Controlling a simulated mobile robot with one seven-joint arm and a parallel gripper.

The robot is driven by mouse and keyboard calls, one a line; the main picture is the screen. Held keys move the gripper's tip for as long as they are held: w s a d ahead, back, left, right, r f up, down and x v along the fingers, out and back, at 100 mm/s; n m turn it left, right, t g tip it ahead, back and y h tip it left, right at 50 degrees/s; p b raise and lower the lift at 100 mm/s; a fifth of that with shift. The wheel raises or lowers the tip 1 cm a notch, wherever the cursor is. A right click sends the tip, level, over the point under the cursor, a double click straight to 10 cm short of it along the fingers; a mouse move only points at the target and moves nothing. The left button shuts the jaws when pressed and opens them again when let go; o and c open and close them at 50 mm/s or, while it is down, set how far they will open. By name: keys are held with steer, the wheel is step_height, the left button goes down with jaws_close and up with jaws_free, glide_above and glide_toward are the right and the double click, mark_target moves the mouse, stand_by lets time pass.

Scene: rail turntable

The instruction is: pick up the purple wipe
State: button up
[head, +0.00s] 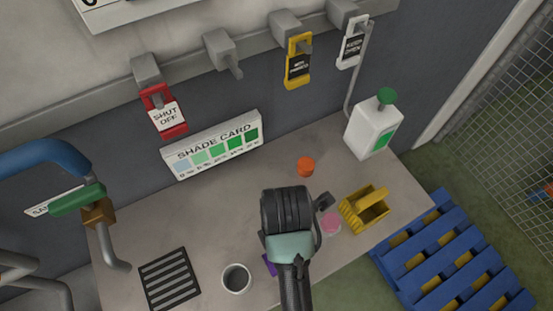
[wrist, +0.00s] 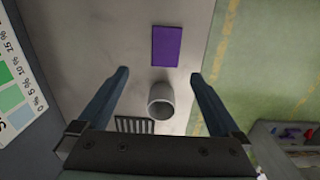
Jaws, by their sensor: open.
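The purple wipe (wrist: 167,46) lies flat on the bench, a plain rectangle seen whole in the wrist view. In the head view only a small purple edge of the wipe (head: 269,265) shows, the rest hidden behind my arm. My gripper (wrist: 159,80) is open and empty above the bench, its two fingers well apart. The wipe shows ahead of the fingertips in the wrist view, apart from them.
A grey cup (wrist: 161,100) shows between the fingers; it also stands near the bench front (head: 236,279). A drain grate (head: 169,279) is left of it. A yellow basket (head: 364,211), an orange cap (head: 306,167), a pink item (head: 331,224) and a white bottle (head: 372,130) stand to the right.

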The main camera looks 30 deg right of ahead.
steer(key=f, duration=0.5)
steer(key=s+f, duration=0.1)
steer(key=f, duration=0.1)
steer(key=shift+s+a+f+p, duration=0.1)
steer(key=shift+f+p, duration=0.2)
steer(key=shift+w+f+p, duration=0.15)
steer(key=shift+f+p, duration=0.15)
steer(key=shift+f, duration=1.1)
steer(key=shift+w+f+p, duration=0.1)
steer(key=shift+f+p, duration=0.15)
steer(key=shift+f, duration=1.15)
steer(key=c, duration=1.2)
steer(key=shift+c, duration=0.2)
steer(key=shift+r, duration=0.1)
step_height(320, 180, up, 10)
steer(key=shift+b, duration=0.45)
steer(key=o, duration=0.8)
steer(key=c, duration=0.6)
